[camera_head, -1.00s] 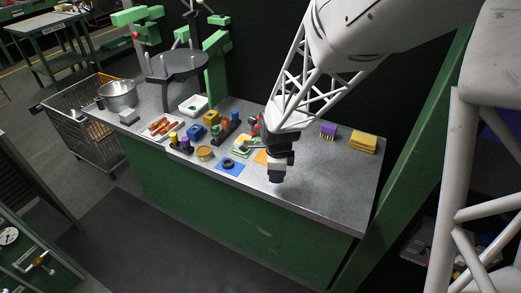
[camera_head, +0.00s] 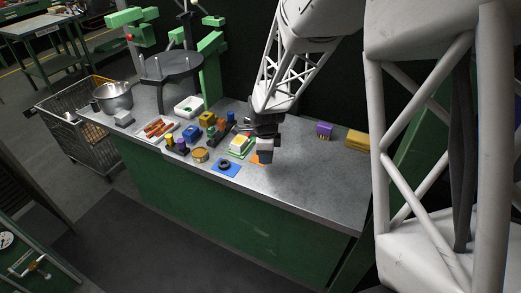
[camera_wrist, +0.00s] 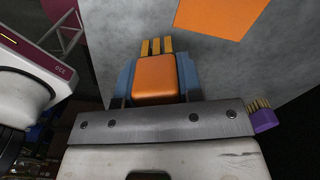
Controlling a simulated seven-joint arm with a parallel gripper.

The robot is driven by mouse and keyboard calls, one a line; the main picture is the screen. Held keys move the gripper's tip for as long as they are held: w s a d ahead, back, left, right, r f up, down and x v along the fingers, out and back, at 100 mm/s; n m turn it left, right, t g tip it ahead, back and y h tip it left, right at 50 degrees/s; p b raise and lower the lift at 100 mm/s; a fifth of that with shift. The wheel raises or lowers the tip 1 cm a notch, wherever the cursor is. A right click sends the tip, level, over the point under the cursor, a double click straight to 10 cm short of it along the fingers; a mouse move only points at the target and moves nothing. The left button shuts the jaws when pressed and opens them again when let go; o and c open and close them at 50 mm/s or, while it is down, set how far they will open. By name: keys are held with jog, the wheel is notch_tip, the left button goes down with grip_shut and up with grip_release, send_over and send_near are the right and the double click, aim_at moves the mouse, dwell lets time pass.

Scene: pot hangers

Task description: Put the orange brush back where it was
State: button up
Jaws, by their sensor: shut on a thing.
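In the wrist view the orange brush (camera_wrist: 156,78) sits between the blue fingers of my gripper (camera_wrist: 156,72), its yellow bristles (camera_wrist: 156,46) pointing away from the palm. My gripper is shut on it. An orange square mat (camera_wrist: 220,14) lies on the bench ahead of the bristles, with no brush on its visible part. In the head view my gripper (camera_head: 265,157) is over the bench beside the orange mat (camera_head: 256,157), partly covering it. The brush is hidden by the gripper there.
A purple brush (camera_head: 323,130) and a yellow block (camera_head: 357,140) are to the right on the bench (camera_head: 310,190). To the left are a green mat (camera_head: 233,153) with blocks, a blue mat (camera_head: 217,171) with a dark ring, and several coloured items. The front right bench is clear.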

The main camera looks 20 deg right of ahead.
jog(key=shift+w+d+f, duration=0.15)
jog(key=shift+w, duration=1.55)
jog(key=shift+w+d+f, duration=0.15)
jog(key=shift+w, duration=1.5)
jog(key=shift+f, duration=0.15)
jog(key=shift+f, duration=1.6)
jog(key=shift+f, duration=0.15)
jog(key=o, duration=1)
notch_tip(320, 180, up, 12)
jog(key=shift+r, duration=0.15)
